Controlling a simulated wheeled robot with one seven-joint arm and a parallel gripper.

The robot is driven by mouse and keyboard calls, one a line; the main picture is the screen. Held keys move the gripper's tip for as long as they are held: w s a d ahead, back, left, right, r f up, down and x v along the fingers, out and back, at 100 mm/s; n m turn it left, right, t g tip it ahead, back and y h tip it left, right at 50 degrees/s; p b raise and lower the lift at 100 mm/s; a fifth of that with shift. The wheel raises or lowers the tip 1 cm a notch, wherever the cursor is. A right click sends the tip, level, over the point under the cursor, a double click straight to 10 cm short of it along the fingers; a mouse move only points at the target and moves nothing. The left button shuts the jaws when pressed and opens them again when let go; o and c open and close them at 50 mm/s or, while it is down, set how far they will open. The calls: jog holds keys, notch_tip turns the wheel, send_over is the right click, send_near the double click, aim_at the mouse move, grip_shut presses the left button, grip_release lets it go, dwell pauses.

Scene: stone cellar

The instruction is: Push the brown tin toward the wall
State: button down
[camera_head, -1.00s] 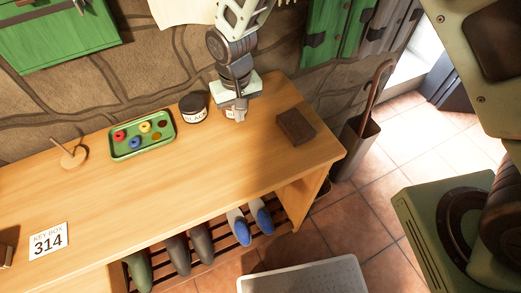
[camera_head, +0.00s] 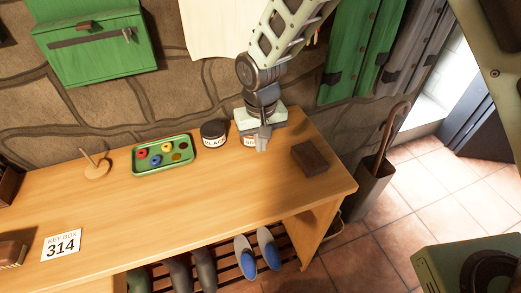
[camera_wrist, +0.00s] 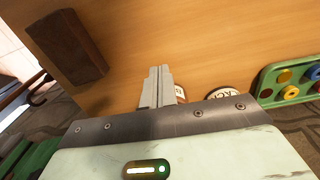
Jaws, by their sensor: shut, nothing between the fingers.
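The brown tin (camera_head: 247,140) stands on the wooden bench near the stone wall, just right of a black-lidded tin (camera_head: 213,133). It is mostly hidden behind my gripper, with part of its pale label showing. My gripper (camera_head: 262,147) is shut and empty, pointing down on the near right side of the tin. In the wrist view, the shut fingers (camera_wrist: 160,70) cover most of the tin, and a sliver of its label (camera_wrist: 180,93) shows beside them. I cannot tell whether the fingers touch it.
A green tray (camera_head: 163,168) with several colored pots lies left of the tins. A dark brown block (camera_head: 309,158) lies to the right, near the bench's end.

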notch_tip(320, 180, up, 6)
jog(key=shift+r+b, duration=0.25)
jog(key=shift+b, duration=0.2)
